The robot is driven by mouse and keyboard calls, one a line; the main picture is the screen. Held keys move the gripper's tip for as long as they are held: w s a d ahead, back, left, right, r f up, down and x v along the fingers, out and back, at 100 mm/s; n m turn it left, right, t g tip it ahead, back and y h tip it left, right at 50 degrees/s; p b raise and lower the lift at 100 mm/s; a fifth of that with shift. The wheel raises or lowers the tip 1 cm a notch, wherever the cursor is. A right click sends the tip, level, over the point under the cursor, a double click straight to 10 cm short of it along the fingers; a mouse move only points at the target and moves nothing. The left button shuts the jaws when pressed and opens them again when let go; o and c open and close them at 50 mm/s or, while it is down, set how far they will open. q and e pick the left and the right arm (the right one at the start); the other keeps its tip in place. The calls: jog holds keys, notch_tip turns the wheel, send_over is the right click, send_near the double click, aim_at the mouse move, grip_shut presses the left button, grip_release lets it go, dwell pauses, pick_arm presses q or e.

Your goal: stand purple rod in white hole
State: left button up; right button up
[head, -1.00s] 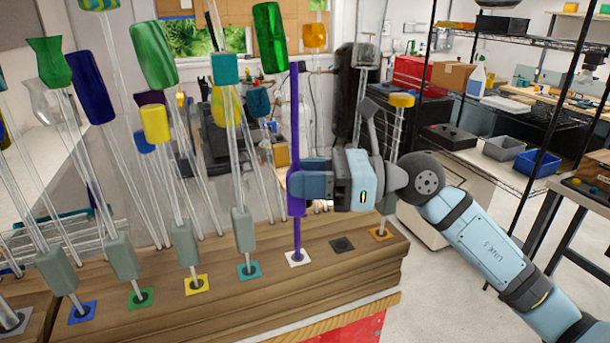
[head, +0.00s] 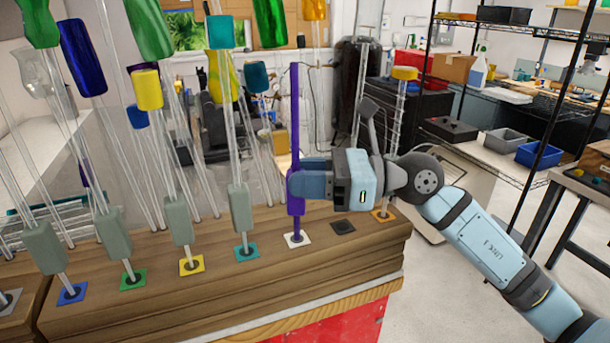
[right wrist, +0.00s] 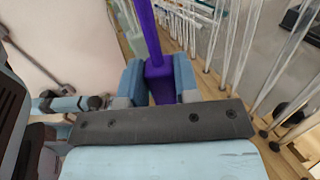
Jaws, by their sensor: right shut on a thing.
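The purple rod (head: 295,115) stands upright, with its lower end at the white-marked hole (head: 298,241) on the wooden rack (head: 200,300). Its tip looks to be in the hole, but the depth cannot be told. My right gripper (head: 296,185) is shut on the purple rod's thicker grip block, a little above the rack. In the right wrist view the purple rod (right wrist: 148,35) sits between the two blue fingers of my right gripper (right wrist: 160,80). My left gripper is not in view.
Several glass rods with coloured tops stand left of the purple rod, in blue, green, yellow and teal holes. A black-marked square (head: 343,227) without a rod and an orange-marked hole (head: 382,214) with a yellow-topped rod (head: 404,74) lie to the right. Shelves (head: 500,100) stand behind.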

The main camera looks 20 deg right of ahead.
dwell(0.4)
jog(key=shift+f+b, duration=0.25)
jog(key=shift+b, duration=0.05)
jog(key=o, duration=1)
jog(key=shift+r, duration=0.35)
notch_tip(320, 180, up, 19)
jog(key=p, duration=0.1)
jog(key=shift+r, duration=0.15)
